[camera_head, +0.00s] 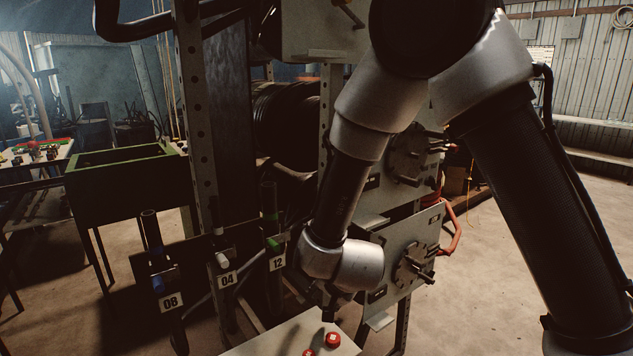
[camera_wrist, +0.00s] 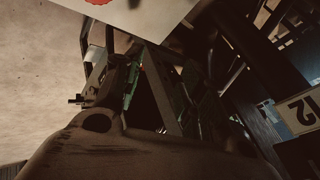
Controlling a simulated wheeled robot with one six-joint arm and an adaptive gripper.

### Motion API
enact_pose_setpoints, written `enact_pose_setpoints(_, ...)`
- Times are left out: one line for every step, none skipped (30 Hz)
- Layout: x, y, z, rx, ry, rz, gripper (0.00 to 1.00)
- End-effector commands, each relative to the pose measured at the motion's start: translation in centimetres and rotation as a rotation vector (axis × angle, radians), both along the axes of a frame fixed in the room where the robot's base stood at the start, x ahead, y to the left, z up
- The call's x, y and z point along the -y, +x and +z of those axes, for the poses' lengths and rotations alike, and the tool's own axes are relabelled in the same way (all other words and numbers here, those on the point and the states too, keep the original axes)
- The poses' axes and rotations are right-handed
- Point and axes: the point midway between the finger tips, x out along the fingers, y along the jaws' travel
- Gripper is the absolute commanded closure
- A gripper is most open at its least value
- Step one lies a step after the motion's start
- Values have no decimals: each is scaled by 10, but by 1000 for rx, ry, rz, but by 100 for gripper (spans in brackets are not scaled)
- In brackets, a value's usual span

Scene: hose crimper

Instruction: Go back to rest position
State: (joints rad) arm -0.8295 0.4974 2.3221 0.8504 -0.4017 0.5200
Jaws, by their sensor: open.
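My gripper (camera_head: 330,306) hangs below my wrist in the head view, small and dark, just above and behind the pale panel (camera_head: 290,335) with red buttons (camera_head: 333,339). Its fingers are hard to make out there. In the wrist view my gripper (camera_wrist: 165,75) fills the lower middle, with its fingers apart and nothing seen between them. The pale panel (camera_wrist: 150,15) shows at the top of the wrist view with part of a red button (camera_wrist: 98,2). The arm is bent down in front of the crimper machine (camera_head: 410,155).
Tubes with tags 08 (camera_head: 170,301), 04 (camera_head: 228,280) and 12 (camera_head: 278,263) stand left of my gripper; tag 12 (camera_wrist: 302,113) also shows at right in the wrist view. A dark green bin (camera_head: 125,165) stands further left. Open floor (camera_head: 480,300) lies at right.

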Motion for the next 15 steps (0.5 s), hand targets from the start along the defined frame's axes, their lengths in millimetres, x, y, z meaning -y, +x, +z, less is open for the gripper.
enact_pose_setpoints(3, -12, 14, -69, -16, 118, 60)
enact_pose_setpoints(6, -22, 21, -114, -35, 203, 60)
enact_pose_setpoints(15, -36, 33, -168, -61, 312, 60)
enact_pose_setpoints(24, -46, 44, -205, -82, 393, 60)
enact_pose_setpoints(37, -57, 55, -239, -105, 471, 60)
enact_pose_setpoints(55, -70, 71, -277, -137, 564, 60)
enact_pose_setpoints(71, -80, 83, -303, -162, 625, 60)
enact_pose_setpoints(87, -89, 95, -324, -187, 680, 60)
enact_pose_setpoints(111, -101, 111, -349, -221, 741, 60)
enact_pose_setpoints(129, -110, 122, -366, -246, 780, 60)
enact_pose_setpoints(147, -118, 134, -379, -272, 809, 60)
enact_pose_setpoints(171, -129, 148, -395, -307, 839, 60)
enact_pose_setpoints(189, -137, 159, -403, -331, 852, 60)
enact_pose_setpoints(206, -145, 169, -408, -355, 859, 60)
enact_pose_setpoints(229, -155, 182, -413, -385, 854, 60)
